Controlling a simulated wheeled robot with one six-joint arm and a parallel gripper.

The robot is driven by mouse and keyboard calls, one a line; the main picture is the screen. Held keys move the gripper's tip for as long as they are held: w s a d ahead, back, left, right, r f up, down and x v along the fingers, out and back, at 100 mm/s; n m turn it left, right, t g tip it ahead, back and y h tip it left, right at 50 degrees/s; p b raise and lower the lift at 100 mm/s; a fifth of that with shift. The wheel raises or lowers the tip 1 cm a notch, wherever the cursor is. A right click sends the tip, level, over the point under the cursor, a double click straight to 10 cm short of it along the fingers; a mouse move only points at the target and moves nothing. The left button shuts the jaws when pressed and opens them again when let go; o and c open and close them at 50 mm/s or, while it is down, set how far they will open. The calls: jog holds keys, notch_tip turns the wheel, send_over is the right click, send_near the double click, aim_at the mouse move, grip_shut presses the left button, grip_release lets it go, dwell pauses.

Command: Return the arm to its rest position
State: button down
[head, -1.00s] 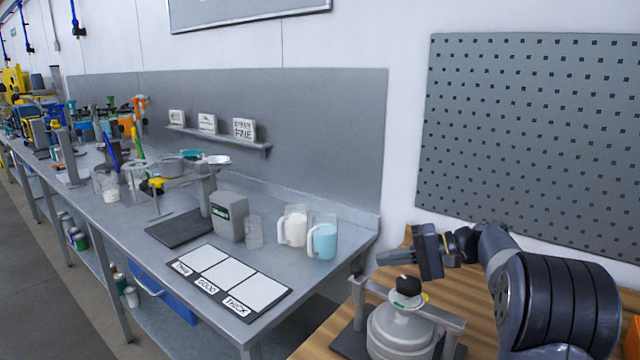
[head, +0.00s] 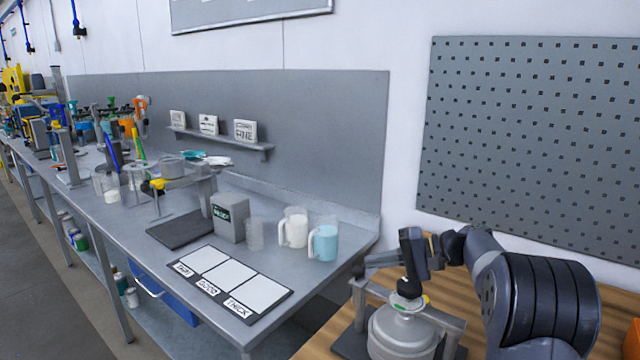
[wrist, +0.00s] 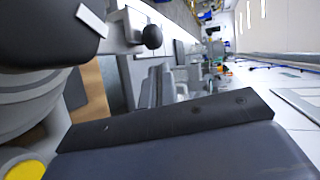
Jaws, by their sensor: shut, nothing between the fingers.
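My gripper (head: 413,258) is shut and holds nothing. In the head view it hangs at the end of my arm, just above the grey drum (head: 402,332). I cannot tell whether it touches the fittings on the drum's top. The drum stands inside a grey frame (head: 447,322) on the wooden table. In the wrist view, dark gripper parts fill the lower part, and a black knob on a grey bar (wrist: 152,37) shows close by.
The wooden table (head: 318,346) is beside the grey bench. The bench's near end holds two jugs (head: 323,242) (head: 294,230), a clear beaker (head: 255,235), a grey box (head: 229,220) and a three-panel card (head: 228,283). A pegboard (head: 535,140) hangs on the wall behind my arm.

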jog(key=w+d+m+t+h+p, duration=0.1)
jog(key=w+d+m+t+p, duration=0.25)
jog(key=d, duration=1.25)
jog(key=s+d+m+t+h+p, duration=0.2)
jog(key=s+d+m+t+h, duration=0.5)
jog(key=d, duration=0.6)
jog(key=shift+s+m+t+h+p, duration=0.35)
jog(key=shift+s+m+h, duration=0.7)
jog(key=shift+h, duration=0.05)
